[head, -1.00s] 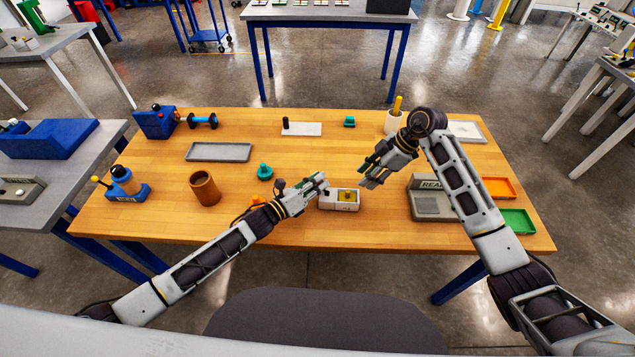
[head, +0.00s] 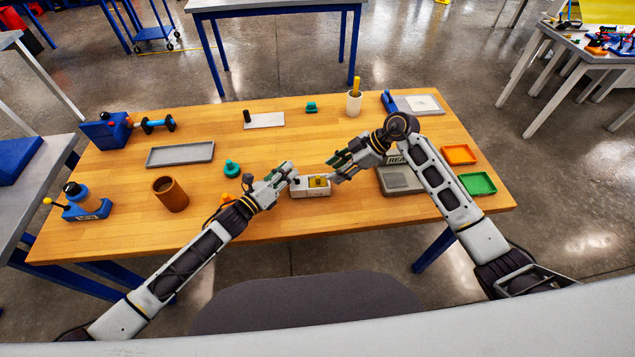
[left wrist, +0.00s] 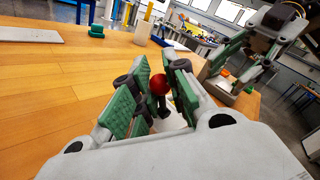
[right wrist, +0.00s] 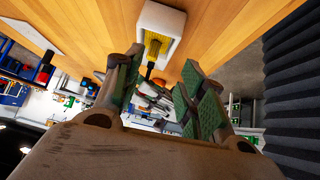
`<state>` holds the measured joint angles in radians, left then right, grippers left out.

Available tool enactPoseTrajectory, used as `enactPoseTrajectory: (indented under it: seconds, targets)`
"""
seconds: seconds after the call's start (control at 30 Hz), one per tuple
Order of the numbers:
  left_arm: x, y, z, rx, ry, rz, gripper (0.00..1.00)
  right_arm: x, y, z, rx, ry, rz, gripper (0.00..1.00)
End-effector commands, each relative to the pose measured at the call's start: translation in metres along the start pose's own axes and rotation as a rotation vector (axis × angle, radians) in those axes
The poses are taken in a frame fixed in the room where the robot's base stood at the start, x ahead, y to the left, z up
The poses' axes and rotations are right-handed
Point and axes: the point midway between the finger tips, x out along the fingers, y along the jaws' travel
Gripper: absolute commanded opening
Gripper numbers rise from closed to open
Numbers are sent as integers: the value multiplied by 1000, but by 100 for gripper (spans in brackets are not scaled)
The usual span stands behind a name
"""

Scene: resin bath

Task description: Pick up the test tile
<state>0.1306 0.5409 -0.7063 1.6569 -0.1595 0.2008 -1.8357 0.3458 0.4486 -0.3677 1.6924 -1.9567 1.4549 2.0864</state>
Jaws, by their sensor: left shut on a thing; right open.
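A small white bath (head: 311,191) stands near the front middle of the table, with a yellow gridded piece (head: 318,182) in it. The right wrist view shows the bath (right wrist: 145,18) and the yellow piece (right wrist: 155,45), with a dark stem at its near end. I cannot tell whether this piece is the test tile. My left gripper (head: 292,172) is at the bath's left end, shut on a red ball knob (left wrist: 159,84) seen between its fingers in the left wrist view. My right gripper (head: 337,173) is open and empty, just right of the bath.
A grey machine (head: 398,180) is close beside my right gripper, with orange (head: 459,154) and green (head: 478,184) trays beyond. A brown cup (head: 171,195), a teal knob (head: 232,169) and a grey tray (head: 180,154) lie left. The table's middle is mostly clear.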

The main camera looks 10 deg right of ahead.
Motion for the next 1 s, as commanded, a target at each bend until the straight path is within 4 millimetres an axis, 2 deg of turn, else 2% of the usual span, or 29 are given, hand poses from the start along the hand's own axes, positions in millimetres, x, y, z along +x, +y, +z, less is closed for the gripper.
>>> enactPoseTrajectory:
  seconds: [0.5, 1.0]
  targets:
    - [-1, 0, -3, -5, 4, 1, 0, -5, -23, 21, 107, 216, 127, 40]
    - [-1, 0, -3, -5, 4, 2, 0, -27, -40, 39, 225, 378, 271, 40]
